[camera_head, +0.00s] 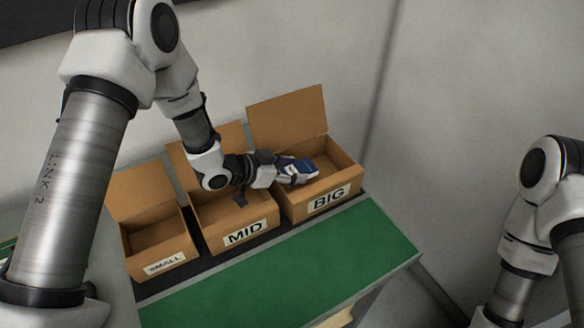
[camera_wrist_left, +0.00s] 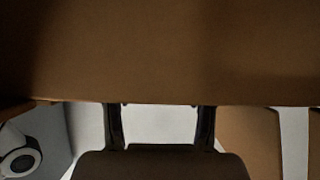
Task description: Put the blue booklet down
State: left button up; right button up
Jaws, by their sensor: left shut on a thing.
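The blue booklet (camera_head: 303,166) shows in the head view as a blue and white piece at the opening of the box labelled BIG (camera_head: 329,199). My left gripper (camera_head: 284,170) is shut on it, reaching in from the left past the MID box. I cannot tell whether the booklet touches the box. In the left wrist view, the two dark fingers (camera_wrist_left: 160,127) stand apart with a pale area between them; I cannot tell if that is the booklet. My right arm shows at the right of the head view, but its gripper is out of frame.
The MID box (camera_head: 244,234) and SMALL box (camera_head: 163,263) stand open in a row left of BIG, flaps raised at the back. A green mat (camera_head: 290,265) in front is clear. Brown cardboard (camera_wrist_left: 160,50) fills the upper left wrist view.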

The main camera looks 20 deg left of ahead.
pick_arm(q)
jog(key=o, duration=1.2)
jog(key=shift+c, duration=0.2)
jog(key=shift+r, duration=0.3)
jog(key=shift+r+p, duration=0.6)
jog(key=shift+p, duration=0.05)
jog(key=b+v, duration=0.1)
jog(key=v, duration=1)
jog(key=shift+s+a, duration=0.25)
jog(key=shift+s, duration=0.1)
jog(key=shift+f, duration=0.1)
